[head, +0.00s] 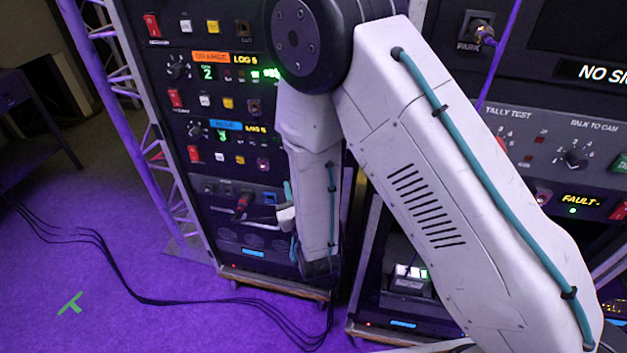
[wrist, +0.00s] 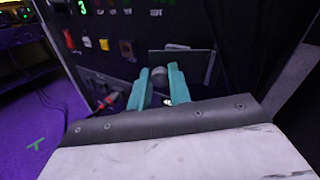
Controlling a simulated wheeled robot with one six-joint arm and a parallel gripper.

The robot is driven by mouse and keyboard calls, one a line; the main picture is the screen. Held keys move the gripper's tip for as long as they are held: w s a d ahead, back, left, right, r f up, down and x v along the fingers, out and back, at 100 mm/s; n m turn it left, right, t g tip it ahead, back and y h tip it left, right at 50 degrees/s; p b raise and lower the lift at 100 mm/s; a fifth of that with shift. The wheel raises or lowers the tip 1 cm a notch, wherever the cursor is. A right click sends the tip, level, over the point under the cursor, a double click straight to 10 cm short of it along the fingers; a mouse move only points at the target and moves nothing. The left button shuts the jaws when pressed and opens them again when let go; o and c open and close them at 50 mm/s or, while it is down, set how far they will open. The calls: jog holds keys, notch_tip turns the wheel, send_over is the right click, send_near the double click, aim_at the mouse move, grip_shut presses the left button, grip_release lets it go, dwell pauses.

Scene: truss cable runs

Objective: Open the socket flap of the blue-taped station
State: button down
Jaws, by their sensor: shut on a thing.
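In the wrist view my gripper (wrist: 160,70) has its two teal fingers on either side of a rounded grey knob (wrist: 159,76). The fingers are closed on this knob. Behind it is a dark rectangular plate (wrist: 197,62) with a thin pale edge, apparently the flap; I cannot tell how far it is swung. In the head view the blue tape label (head: 226,125) marks a row of the left rack. The lower socket panel (head: 228,190) is below it. My arm hides most of my gripper and the right part of this panel.
A red plug (head: 243,203) sits in the lower panel, left of my gripper; it also shows in the wrist view (wrist: 110,99). An orange-labelled row (head: 211,57) is above the blue one. Black cables (head: 150,299) cross the floor. A second rack (head: 480,90) stands right.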

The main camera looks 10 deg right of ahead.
jog(key=shift+s+d+y, duration=0.1)
jog(key=shift+y, duration=0.2)
jog(key=c, duration=1.3)
grip_release()
jog(key=shift+s, duration=0.1)
jog(key=v, duration=0.7)
jog(key=shift+s, duration=0.35)
